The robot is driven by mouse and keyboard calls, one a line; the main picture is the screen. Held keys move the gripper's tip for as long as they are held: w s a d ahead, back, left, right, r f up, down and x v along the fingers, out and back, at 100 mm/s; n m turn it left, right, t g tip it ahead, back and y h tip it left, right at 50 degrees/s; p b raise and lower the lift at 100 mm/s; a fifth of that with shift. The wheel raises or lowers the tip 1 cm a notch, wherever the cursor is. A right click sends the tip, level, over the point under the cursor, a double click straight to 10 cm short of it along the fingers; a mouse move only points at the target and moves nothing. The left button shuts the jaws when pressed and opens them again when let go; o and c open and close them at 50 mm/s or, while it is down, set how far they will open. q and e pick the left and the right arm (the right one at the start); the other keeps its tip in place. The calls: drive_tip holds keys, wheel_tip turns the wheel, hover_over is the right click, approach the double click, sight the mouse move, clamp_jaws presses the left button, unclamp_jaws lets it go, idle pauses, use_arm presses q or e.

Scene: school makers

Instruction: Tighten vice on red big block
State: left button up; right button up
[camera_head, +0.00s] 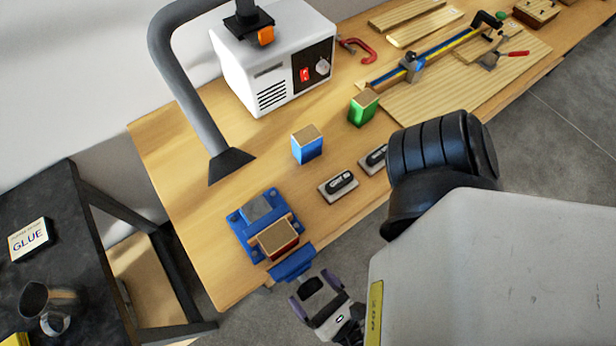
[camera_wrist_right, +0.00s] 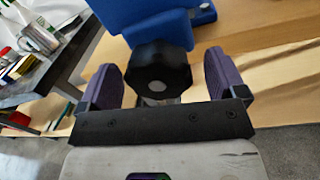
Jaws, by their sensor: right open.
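The blue vice (camera_head: 237,222) stands at the near edge of the wooden table. A big block with a wooden top and red sides (camera_head: 278,240) sits between its jaws; I cannot tell how firmly they touch it. My right gripper (camera_head: 315,288) is open at the vice's front, beyond the table edge. In the right wrist view, the vice's black knob (camera_wrist_right: 158,72) lies between the two purple fingers of the gripper (camera_wrist_right: 162,82), with small gaps on both sides. The blue front of the vice (camera_wrist_right: 160,30) shows behind the knob. My left gripper is out of view.
A white machine (camera_head: 270,60) and a grey hose (camera_head: 185,80) stand behind. A dark side table (camera_head: 90,270) with a glue box is left.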

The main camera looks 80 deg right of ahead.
drive_tip(key=shift+c, duration=0.5)
drive_tip(key=c, duration=0.8)
